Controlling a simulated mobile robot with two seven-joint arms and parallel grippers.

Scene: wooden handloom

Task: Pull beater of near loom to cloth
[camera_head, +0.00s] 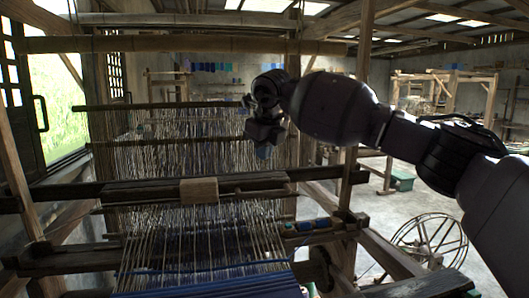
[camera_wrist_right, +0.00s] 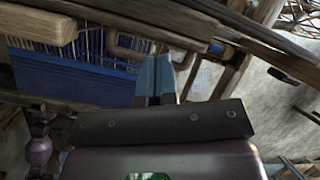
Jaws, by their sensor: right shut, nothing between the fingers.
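The beater (camera_head: 130,192) of the near loom is a dark wooden crossbar with a pale wooden block (camera_head: 199,190) at its middle. Pale warp threads (camera_head: 190,235) run from it toward the blue cloth (camera_head: 215,286) at the bottom of the head view. A stretch of threads separates beater and cloth. My right gripper (camera_head: 263,150) is in the air above and right of the block in the picture, apart from it. In the right wrist view its blue-grey fingers (camera_wrist_right: 155,80) are shut and empty. The pale block (camera_wrist_right: 38,22) shows there at upper left, above blue cloth (camera_wrist_right: 65,82). My left gripper is not in view.
Heddles (camera_head: 180,155) hang behind the beater. An upright post (camera_head: 352,165) stands on the loom's right side. A spoked wheel (camera_head: 430,240) stands on the floor at right, and a window (camera_head: 55,100) is at left.

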